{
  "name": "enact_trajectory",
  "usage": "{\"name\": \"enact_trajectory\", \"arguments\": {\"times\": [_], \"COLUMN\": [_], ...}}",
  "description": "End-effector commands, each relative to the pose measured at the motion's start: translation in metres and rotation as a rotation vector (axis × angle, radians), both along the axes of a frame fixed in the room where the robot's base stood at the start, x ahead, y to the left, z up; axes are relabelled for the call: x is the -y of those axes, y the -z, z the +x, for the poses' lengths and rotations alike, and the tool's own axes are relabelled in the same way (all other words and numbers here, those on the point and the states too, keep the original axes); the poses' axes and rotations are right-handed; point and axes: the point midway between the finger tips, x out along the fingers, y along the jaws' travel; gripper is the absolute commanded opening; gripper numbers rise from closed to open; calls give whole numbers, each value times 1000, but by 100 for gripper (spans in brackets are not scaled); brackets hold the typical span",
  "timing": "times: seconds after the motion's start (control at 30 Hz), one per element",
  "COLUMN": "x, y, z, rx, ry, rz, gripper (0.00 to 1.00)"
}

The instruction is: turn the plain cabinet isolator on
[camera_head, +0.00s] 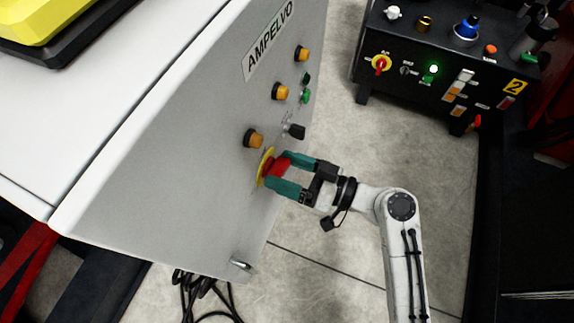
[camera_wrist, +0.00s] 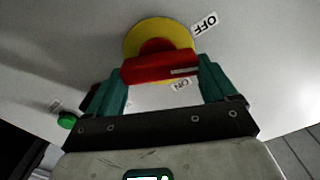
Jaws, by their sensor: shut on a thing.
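The plain cabinet (camera_head: 170,150) is pale grey with an AMPELVO label on its front. Its isolator is a red handle (camera_head: 281,164) on a round yellow plate (camera_head: 266,167), low on the front panel. My gripper (camera_head: 283,174) has its teal fingers shut on the red handle, one on each side. In the wrist view the red handle (camera_wrist: 160,67) sits across between the fingers, in front of the yellow plate (camera_wrist: 158,31). The OFF label (camera_wrist: 204,24) is at upper right of the plate, and the ON label (camera_wrist: 181,85) shows below the handle.
Amber lamps or buttons (camera_head: 253,139), a black knob (camera_head: 294,131) and a green button (camera_head: 305,96) are on the same panel. A separate black control box (camera_head: 440,75) with another red-and-yellow switch stands at upper right. Black cables (camera_head: 205,295) lie on the floor below.

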Motion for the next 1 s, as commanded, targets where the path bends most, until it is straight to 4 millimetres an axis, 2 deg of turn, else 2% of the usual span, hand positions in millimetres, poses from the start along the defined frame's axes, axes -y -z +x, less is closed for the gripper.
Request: {"name": "enact_trajectory", "arguments": {"times": [0.2,1.0], "x": [0,2], "y": [-4,1], "z": [3,7], "rx": [-193,-872], "ry": [2,3], "rz": [72,319], "gripper": [55,55]}}
